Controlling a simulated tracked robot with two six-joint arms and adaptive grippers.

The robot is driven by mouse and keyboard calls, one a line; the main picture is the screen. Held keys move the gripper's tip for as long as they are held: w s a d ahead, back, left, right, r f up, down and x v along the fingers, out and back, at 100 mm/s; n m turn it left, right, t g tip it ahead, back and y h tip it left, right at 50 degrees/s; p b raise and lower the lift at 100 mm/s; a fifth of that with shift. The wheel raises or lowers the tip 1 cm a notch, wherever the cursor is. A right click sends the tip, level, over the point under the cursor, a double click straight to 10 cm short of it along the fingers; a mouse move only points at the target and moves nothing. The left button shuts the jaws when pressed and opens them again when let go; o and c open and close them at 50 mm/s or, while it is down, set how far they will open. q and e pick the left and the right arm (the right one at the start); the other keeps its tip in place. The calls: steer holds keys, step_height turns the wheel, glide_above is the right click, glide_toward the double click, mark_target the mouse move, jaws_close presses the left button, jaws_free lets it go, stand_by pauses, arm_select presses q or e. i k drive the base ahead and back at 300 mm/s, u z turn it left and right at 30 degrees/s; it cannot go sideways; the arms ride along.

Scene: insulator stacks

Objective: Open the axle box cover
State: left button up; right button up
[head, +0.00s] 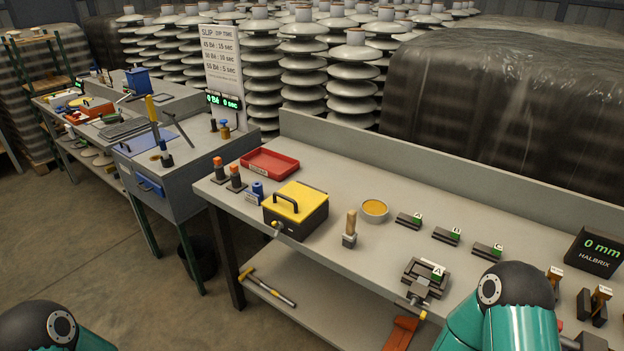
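The axle box (312,222) is a dark box near the front left of the grey bench. Its yellow cover (310,199) lies flat on top and looks closed, with a black arched handle (285,197) standing on it. A small light-coloured knob or latch (277,226) shows low on the box's front left side; its detail is too small to tell. Only upper links of my left and right arms show, at the bottom left corner and the bottom right. Both arms are well apart from the box. Neither gripper is in view.
A red tray (270,162) lies behind the box, with orange-topped tools (236,178) to its left. A wooden-handled tool (350,230) and a round yellow-filled dish (374,210) stand to its right. A small vise (426,278) sits at the front edge.

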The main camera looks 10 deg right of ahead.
mark_target(295, 202)
steer(key=u, duration=0.15)
steer(key=i, duration=1.15)
steer(key=u, duration=0.7)
